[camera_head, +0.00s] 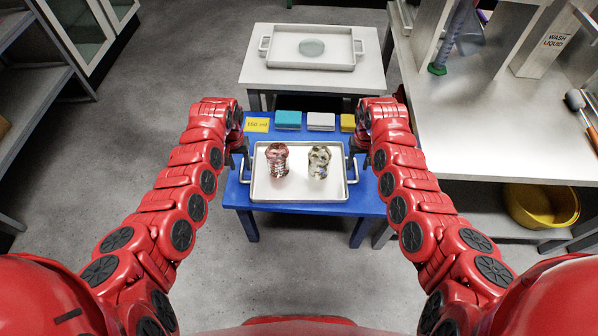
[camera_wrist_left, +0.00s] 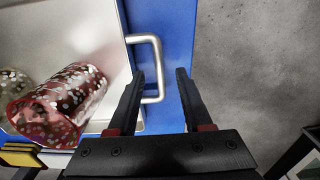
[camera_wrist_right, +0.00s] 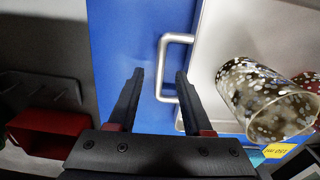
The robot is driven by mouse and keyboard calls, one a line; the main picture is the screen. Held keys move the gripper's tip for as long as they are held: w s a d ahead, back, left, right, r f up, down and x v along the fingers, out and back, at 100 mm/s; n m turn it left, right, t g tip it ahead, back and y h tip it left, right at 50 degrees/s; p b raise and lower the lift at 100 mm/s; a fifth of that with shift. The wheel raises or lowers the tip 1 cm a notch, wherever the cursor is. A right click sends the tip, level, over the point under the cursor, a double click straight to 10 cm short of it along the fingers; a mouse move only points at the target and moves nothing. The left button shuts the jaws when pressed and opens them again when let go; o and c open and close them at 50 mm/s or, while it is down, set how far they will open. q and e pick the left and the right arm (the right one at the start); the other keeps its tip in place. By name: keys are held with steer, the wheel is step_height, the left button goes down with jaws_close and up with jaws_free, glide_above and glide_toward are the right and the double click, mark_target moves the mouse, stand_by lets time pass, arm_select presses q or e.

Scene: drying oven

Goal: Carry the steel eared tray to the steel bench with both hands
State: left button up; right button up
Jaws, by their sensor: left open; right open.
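The steel eared tray (camera_head: 300,195) lies flat on a blue table, with a loop handle at each side. It holds a red speckled glass (camera_head: 278,160) and a clear speckled glass (camera_head: 319,162). My left gripper (camera_wrist_left: 160,72) is open, with the bar of the left handle (camera_wrist_left: 158,50) between its fingers. My right gripper (camera_wrist_right: 160,72) is open, with the bar of the right handle (camera_wrist_right: 162,50) between its fingers. Whether any finger touches a handle cannot be told. Which surface is the steel bench is unclear; a long pale bench (camera_head: 480,140) stands at the right.
The blue table (camera_head: 232,195) also carries a yellow label (camera_head: 257,125) and teal, white and yellow blocks behind the tray. Behind stands a pale table (camera_head: 255,72) with another handled tray (camera_head: 285,64) holding a round dish (camera_head: 312,47). A yellow basin (camera_head: 541,205) sits under the right bench.

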arm_select(q)
steer(key=shift+f, duration=0.75)
arm_select(e)
steer(key=shift+f, duration=0.75)
arm_select(q)
jaws_close()
arm_select(e)
jaws_close()
arm_select(q)
steer(key=shift+r, duration=0.1)
